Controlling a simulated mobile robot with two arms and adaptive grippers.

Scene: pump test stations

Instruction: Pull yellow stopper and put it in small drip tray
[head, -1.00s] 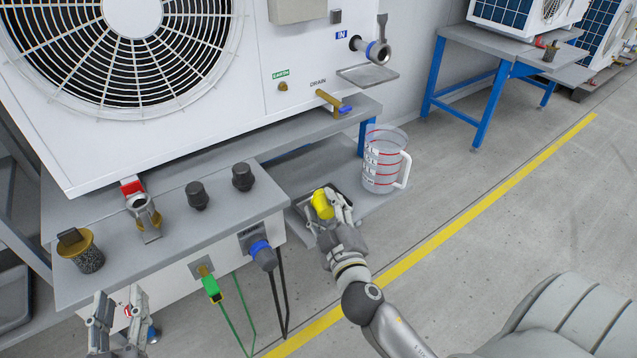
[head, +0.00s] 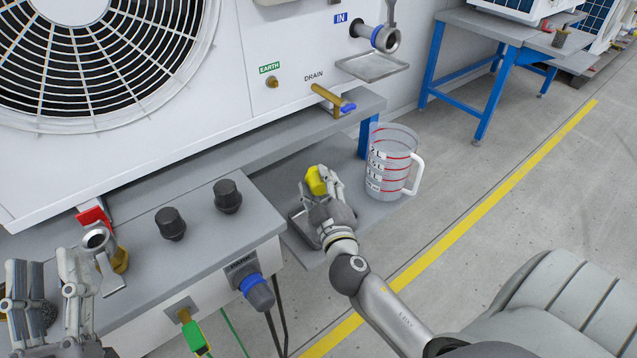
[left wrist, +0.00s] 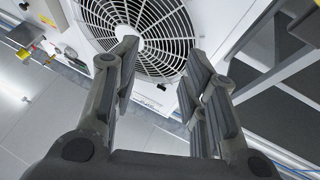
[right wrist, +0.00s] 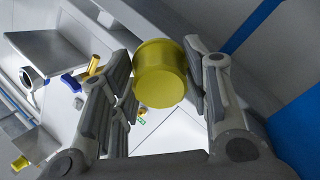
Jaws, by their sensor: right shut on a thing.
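The yellow stopper (head: 316,180) is a short cylinder between the fingers of my right gripper (head: 322,184), which is shut on it. The right wrist view shows the stopper (right wrist: 158,75) close up, between the fingers. My right gripper is over the lower grey shelf. A small dark tray (head: 299,222) lies on that shelf, partly hidden by the gripper; I cannot tell the height of the stopper over it. A flat grey tray (head: 372,67) is fixed under the IN port. My left gripper (head: 48,285) is open and empty at the lower left; its fingers stand apart in the left wrist view (left wrist: 160,85).
A clear measuring jug (head: 391,165) with red marks stands right of my right gripper. The brass drain valve (head: 328,96) with blue handle juts out above the shelf. The grey bench (head: 190,240) carries two black knobs and a metal fitting.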

